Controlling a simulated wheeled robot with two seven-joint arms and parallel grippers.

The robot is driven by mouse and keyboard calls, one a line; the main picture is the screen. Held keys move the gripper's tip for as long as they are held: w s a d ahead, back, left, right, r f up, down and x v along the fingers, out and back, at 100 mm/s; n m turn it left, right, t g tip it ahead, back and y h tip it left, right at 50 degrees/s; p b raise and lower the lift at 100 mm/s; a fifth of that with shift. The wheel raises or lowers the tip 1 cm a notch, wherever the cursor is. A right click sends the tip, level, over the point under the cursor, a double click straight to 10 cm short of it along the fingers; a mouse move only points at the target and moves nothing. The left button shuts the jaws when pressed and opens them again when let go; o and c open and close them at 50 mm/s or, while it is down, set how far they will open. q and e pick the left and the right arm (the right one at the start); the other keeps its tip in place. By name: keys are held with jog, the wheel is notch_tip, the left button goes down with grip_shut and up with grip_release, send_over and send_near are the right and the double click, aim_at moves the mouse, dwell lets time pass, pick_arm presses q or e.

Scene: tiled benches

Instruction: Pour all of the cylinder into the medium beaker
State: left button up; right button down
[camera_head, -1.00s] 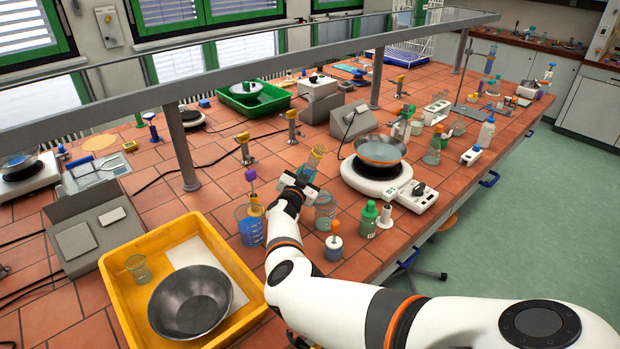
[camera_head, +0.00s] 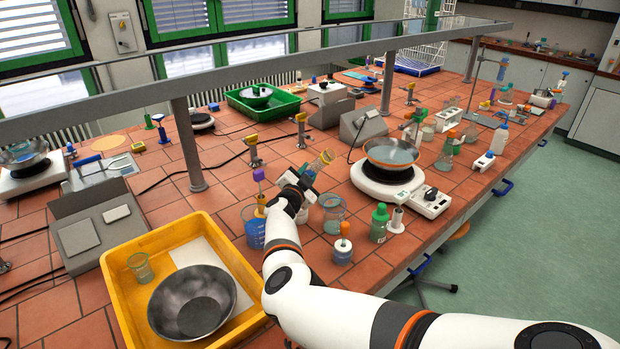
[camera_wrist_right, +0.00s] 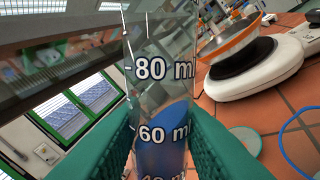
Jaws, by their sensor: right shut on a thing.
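My right gripper (camera_head: 305,179) is shut on a clear graduated cylinder (camera_head: 319,164) with a yellow upper end. The cylinder is tilted, its top leaning right. In the right wrist view, the cylinder (camera_wrist_right: 160,75) stands between the green fingers (camera_wrist_right: 160,140). Blue liquid in it reaches above the 60 ml mark. A clear beaker (camera_head: 333,213), seemingly the medium one, stands on the bench just below and right of the gripper. The cylinder's mouth is above this beaker's level; no stream shows. My left gripper is not in view.
A larger beaker with blue liquid (camera_head: 254,236) stands left of my right wrist. A green-capped bottle (camera_head: 380,224) and an orange-topped container (camera_head: 343,246) stand near the clear beaker. A hotplate (camera_head: 382,187) with a dish is behind. A yellow tray (camera_head: 119,292) is at front left.

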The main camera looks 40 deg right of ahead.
jog(key=shift+r, duration=0.1)
jog(key=m+b, duration=0.1)
jog(key=f+b, duration=0.1)
jog(key=b, duration=0.1)
jog(key=shift+w+a+f+m, duration=0.1)
jog(key=shift+w+a+m, duration=0.15)
jog(key=shift+w+m, duration=0.15)
jog(key=shift+w+a, duration=0.1)
jog(key=shift+m, duration=0.4)
jog(key=m+b, duration=0.1)
jog(key=f+b, duration=0.1)
jog(key=b, duration=0.1)
jog(key=shift+w+a+m, duration=0.15)
jog(key=shift+w+m, duration=0.1)
jog(key=shift+m, duration=0.15)
jog(key=shift+w+a+m+b, duration=0.1)
jog(key=shift+m+b, duration=0.3)
jog(key=shift+b, duration=0.1)
